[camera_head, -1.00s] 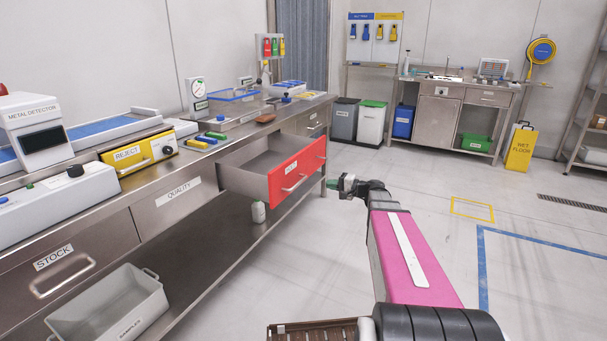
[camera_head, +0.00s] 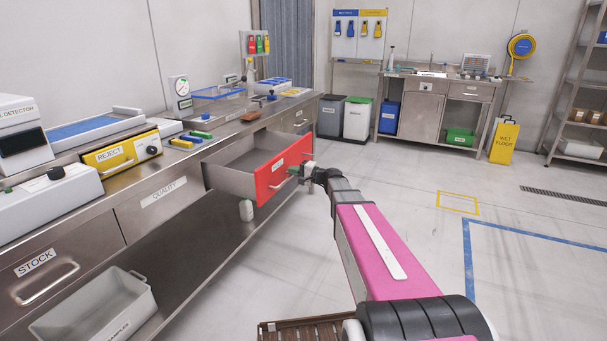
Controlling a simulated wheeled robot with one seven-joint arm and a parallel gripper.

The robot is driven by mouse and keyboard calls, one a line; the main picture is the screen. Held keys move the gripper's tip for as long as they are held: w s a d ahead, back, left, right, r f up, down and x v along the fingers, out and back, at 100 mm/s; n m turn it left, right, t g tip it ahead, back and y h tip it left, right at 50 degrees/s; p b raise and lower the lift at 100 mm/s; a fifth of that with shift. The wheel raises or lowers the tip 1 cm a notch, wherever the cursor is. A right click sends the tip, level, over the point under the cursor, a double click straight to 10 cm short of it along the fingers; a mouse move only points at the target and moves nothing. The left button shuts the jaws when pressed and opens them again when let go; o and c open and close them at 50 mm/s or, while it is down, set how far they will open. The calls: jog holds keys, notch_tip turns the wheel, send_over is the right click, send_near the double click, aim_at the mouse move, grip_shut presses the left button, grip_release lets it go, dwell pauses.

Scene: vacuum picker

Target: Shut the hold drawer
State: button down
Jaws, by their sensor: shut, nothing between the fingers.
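The hold drawer, with a red front (camera_head: 270,182), stands pulled out from the steel counter. Its grey side wall and open inside show. A white label is on the front; the writing is too small to read surely.
The steel counter (camera_head: 165,211) runs along the left, with the closed quality and stock drawers. A grey bin (camera_head: 100,305) sits on its lower shelf. A brown slatted crate (camera_head: 300,331) is at the bottom.

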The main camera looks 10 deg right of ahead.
jog(key=shift+x, duration=0.75)
jog(key=x, duration=2.6)
jog(key=shift+a+f, duration=0.1)
jog(key=shift+a, duration=0.05)
jog(key=shift+w+a, duration=0.4)
jog(key=shift+a, duration=0.1)
